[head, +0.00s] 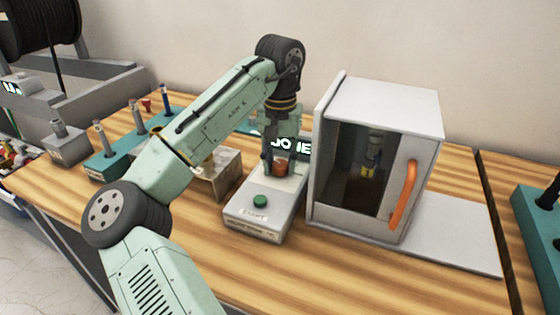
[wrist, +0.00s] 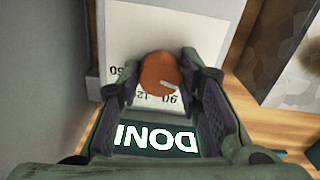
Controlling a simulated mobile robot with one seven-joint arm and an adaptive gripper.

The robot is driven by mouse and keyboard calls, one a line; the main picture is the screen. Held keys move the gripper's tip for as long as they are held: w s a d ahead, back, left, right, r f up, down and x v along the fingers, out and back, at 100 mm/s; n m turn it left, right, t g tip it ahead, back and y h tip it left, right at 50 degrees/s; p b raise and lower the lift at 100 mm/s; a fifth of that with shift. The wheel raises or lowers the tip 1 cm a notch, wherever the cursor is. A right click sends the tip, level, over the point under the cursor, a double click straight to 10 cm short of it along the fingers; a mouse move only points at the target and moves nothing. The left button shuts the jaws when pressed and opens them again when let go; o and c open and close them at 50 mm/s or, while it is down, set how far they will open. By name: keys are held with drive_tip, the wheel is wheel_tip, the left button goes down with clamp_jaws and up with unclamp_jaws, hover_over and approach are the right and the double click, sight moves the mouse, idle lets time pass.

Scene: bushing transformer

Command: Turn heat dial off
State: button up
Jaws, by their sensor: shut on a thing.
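The heat dial (head: 280,167) is an orange-brown round knob on the white control box (head: 245,222), below a lit display (head: 302,146). In the wrist view the dial (wrist: 158,70) shows a pale pointer mark near a printed 90. The display there (wrist: 158,137) appears to read DONE, its last letter partly covered. My gripper (wrist: 160,86) reaches down over the dial, with one finger at each side of it, shut on it. In the head view my gripper (head: 276,158) partly hides the dial and display.
A green START button (head: 260,201) is at the box's front. A white cabinet (head: 385,110) with a glass door and orange handle (head: 403,195) stands close on the right. A metal block (head: 218,178) and a teal rack (head: 112,160) are to the left.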

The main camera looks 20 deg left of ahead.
sight(280, 164)
idle(0.3)
drive_tip(key=o, duration=1.2)
wheel_tip(280, 164, up, 12)
idle(0.5)
